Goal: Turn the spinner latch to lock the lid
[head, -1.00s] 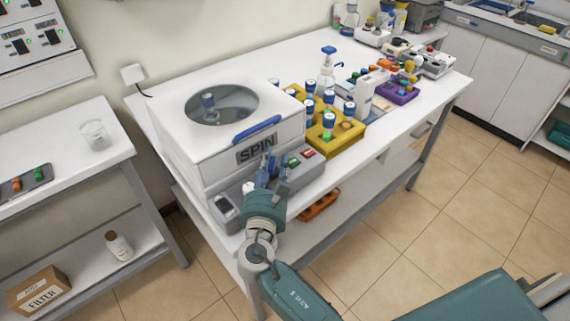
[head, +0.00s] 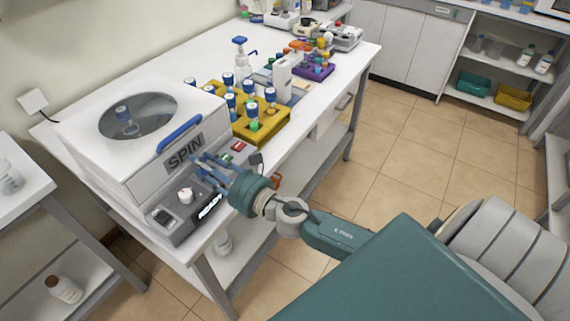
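The white spinner (head: 136,164) stands at the near left end of the bench, with SPIN on its front. Its lid (head: 85,133) is down, with a round window showing a blue-capped tube inside and a blue handle (head: 180,133) along the front edge. A white knob (head: 186,196) sits on the grey front panel, beside a lit READY sign. My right gripper (head: 199,166) is at the spinner's front, just below the SPIN label. Its fingers look spread, with nothing visibly held. I cannot make out the latch or any contact with it. My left gripper is out of view.
A yellow rack (head: 268,133) of blue-capped tubes stands right beside the spinner. A pump bottle (head: 242,62) and a purple rack (head: 314,72) are farther along the bench. A side table (head: 28,207) is at the left. Tiled floor (head: 400,150) is open at the right.

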